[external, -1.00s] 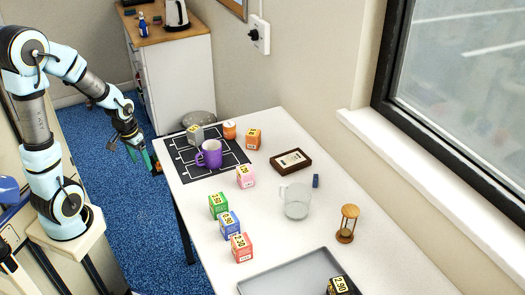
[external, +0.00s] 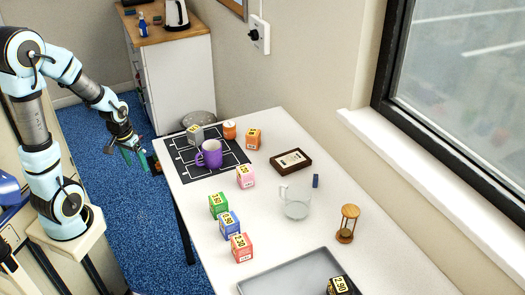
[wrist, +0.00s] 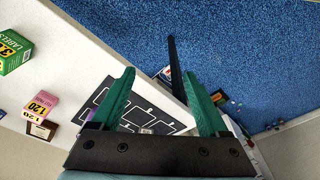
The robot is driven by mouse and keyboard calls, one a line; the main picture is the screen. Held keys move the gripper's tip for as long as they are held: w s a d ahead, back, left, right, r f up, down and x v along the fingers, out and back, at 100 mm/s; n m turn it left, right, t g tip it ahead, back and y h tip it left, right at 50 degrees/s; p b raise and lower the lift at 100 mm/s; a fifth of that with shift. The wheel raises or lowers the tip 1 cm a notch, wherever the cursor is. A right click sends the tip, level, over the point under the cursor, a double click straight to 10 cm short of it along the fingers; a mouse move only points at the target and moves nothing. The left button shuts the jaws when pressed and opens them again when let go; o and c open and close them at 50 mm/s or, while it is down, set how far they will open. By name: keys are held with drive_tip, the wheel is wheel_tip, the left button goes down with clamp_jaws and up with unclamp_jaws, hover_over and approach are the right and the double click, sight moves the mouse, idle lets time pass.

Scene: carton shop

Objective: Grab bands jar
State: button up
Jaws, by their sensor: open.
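A small round orange jar (external: 229,130) with a pale label stands upright at the far edge of the black patterned mat (external: 180,168). It looks like the bands jar, but its wording is too small to read. My gripper (external: 137,158) is off the table's left edge, over the blue floor, apart from the jar. In the wrist view my gripper's green fingers (wrist: 160,75) are spread with nothing between them. The mat (wrist: 100,98) shows beside the left finger there; I cannot make out the jar in that view.
A purple mug (external: 209,154) and a grey box (external: 195,134) stand on the mat near the jar. An orange box (external: 254,138) is to its right. Several boxes, a glass mug (external: 295,205), an hourglass (external: 347,224) and a tray (external: 275,278) occupy the table.

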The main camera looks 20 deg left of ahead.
idle(0.4)
drive_tip(key=o, duration=0.4)
drive_tip(key=shift+c, duration=0.2)
drive_tip(key=r+n+b, duration=0.1)
drive_tip(key=b, duration=0.2)
hover_over(229, 125)
drive_tip(key=s+a, duration=0.1)
drive_tip(key=s, duration=0.1)
drive_tip(key=shift+w+r, duration=0.1)
drive_tip(key=shift+w, duration=0.05)
drive_tip(key=shift+w+d, duration=0.2)
drive_tip(key=f, duration=0.3)
drive_tip(key=f+p, duration=0.1)
drive_tip(key=f, duration=0.1)
drive_tip(key=shift+w+f, duration=0.1)
drive_tip(key=shift+w, duration=0.3)
drive_tip(key=shift+w+d+f+p, duration=0.1)
drive_tip(key=shift+w+f+p, duration=0.2)
drive_tip(key=shift+f, duration=0.6)
drive_tip(key=shift+w+d+f+p, duration=0.1)
drive_tip(key=shift+f+p, duration=0.3)
drive_tip(key=shift+f, duration=0.45)
drive_tip(key=shift+w+f+p, duration=0.2)
drive_tip(key=shift+f+p, duration=0.15)
drive_tip(key=shift+f, duration=0.55)
